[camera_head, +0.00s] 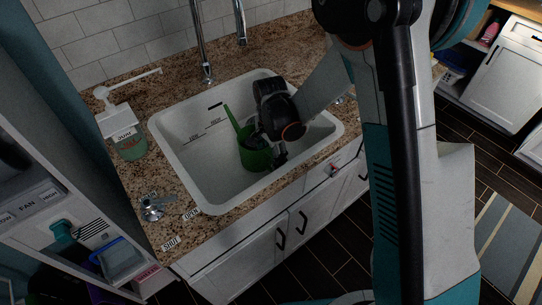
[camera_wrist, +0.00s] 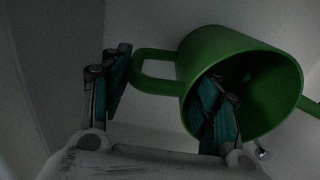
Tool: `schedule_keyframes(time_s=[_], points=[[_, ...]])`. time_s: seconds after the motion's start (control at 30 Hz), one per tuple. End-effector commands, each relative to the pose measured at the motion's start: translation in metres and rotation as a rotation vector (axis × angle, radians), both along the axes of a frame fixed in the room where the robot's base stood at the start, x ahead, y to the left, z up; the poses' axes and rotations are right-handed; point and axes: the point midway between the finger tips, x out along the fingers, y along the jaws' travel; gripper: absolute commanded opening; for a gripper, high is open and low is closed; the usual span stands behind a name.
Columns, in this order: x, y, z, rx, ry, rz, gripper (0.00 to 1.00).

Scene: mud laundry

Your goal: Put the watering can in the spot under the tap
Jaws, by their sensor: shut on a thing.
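The green watering can (camera_head: 256,160) is inside the white sink (camera_head: 190,170), right of the middle, with its thin spout pointing up and left. In the wrist view the can (camera_wrist: 225,48) shows its open mouth, with its handle (camera_wrist: 150,84) on the left. My gripper (camera_wrist: 166,72) is shut on the can, one finger inside the mouth and the other outside by the handle. In the head view my gripper (camera_head: 278,152) partly covers the can. The tap (camera_head: 206,72) hangs over the sink's back edge, left of the can. I cannot tell whether the can touches the sink floor.
A soap dispenser (camera_head: 127,140) stands on the speckled counter (camera_head: 160,92) left of the sink. A metal valve handle (camera_head: 152,208) is at the front left, near SHUT and OPEN labels. The sink walls surround the can; the left part of the basin is clear.

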Motion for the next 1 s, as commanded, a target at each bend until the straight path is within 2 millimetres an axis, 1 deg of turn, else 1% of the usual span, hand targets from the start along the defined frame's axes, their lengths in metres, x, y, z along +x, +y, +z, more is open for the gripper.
schedule_keyframes(time_s=[0.23, 0.27, 0.3, 0.33, 0.67, 0.77, 0.87, 1.0], points=[[0.000, 0.000, -0.002, 0.000, 0.000, 0.000, 0.21], [0.000, 0.000, -0.001, 0.000, 0.000, 0.000, 0.62], [0.000, 0.000, 0.000, 0.000, 0.000, 0.000, 0.72], [0.000, 0.000, 0.000, 0.000, 0.000, 0.000, 0.76], [0.000, 0.000, 0.000, 0.000, 0.000, 0.000, 0.76], [0.000, 0.000, 0.004, 0.000, 0.000, 0.000, 0.76], [0.000, 0.000, 0.016, 0.000, 0.000, 0.000, 0.76], [0.000, 0.000, 0.044, 0.000, 0.000, 0.000, 0.76]])
